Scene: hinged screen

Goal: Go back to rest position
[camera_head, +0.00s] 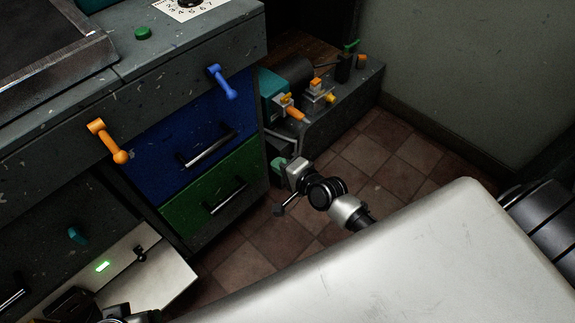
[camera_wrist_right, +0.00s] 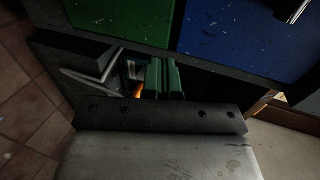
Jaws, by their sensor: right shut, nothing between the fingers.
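My right gripper (camera_head: 277,165) is in the middle of the head view, in front of the right side of the grey cabinet, beyond the green drawer's right edge. Its green fingers also show in the right wrist view (camera_wrist_right: 163,78); they are together and hold nothing. My right arm reaches it from the lower right, past my pale body.
The grey cabinet has an orange handle (camera_head: 108,142), a blue handle (camera_head: 222,82), a blue drawer (camera_head: 180,140) and a green drawer (camera_head: 240,180). A pale panel (camera_head: 165,280) with a green light juts out at lower left. A low cluttered shelf (camera_head: 340,108) stands behind. Tiled floor (camera_head: 385,165) is clear.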

